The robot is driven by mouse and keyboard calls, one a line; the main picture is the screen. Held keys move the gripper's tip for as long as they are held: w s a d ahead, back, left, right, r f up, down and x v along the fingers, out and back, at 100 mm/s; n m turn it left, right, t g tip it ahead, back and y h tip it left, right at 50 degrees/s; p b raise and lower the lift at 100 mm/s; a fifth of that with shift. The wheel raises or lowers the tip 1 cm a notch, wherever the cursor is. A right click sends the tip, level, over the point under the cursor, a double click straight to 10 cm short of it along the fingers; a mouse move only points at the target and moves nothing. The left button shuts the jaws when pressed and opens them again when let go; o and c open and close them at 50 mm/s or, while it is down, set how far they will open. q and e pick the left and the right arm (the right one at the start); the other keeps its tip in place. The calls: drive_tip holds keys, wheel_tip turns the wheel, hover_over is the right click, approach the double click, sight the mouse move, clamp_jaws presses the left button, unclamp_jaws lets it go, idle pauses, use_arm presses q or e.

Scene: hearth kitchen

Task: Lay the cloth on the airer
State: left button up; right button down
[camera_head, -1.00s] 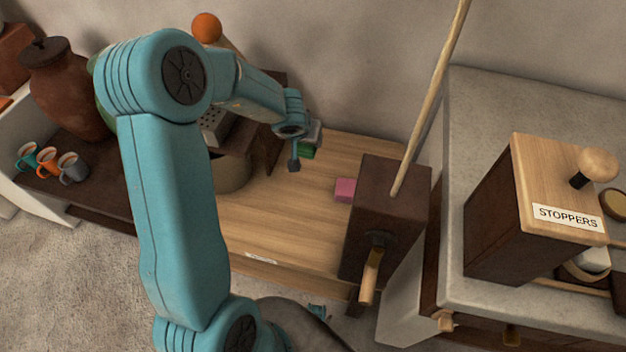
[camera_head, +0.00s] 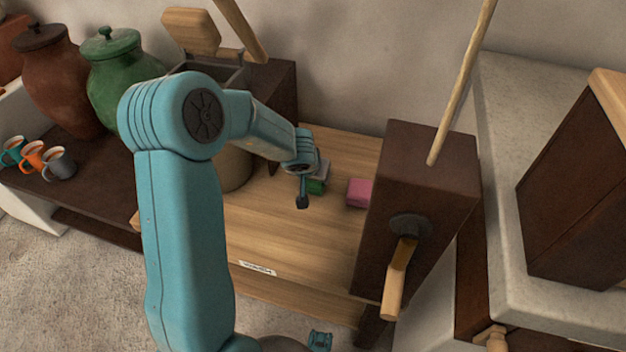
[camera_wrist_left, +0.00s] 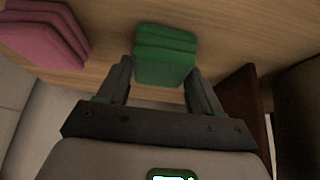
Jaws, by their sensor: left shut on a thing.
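A green folded cloth (camera_head: 317,186) lies on the wooden bench top, partly hidden behind my left gripper (camera_head: 302,203). In the left wrist view the green cloth (camera_wrist_left: 165,55) is between the fingers of my left gripper (camera_wrist_left: 158,80), which is shut on it. The cloth still looks folded in layers and close to the wood. A pink folded cloth (camera_head: 359,193) lies to its right, apart from the gripper; it also shows in the left wrist view (camera_wrist_left: 48,35). I cannot make out an airer. My right gripper is not recognisable in these views.
Green (camera_head: 115,75) and brown (camera_head: 62,80) jars and mugs (camera_head: 33,157) are at left.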

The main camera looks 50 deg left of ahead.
use_arm(q)
drive_tip(key=shift+f, duration=0.1)
drive_tip(key=o, duration=0.9)
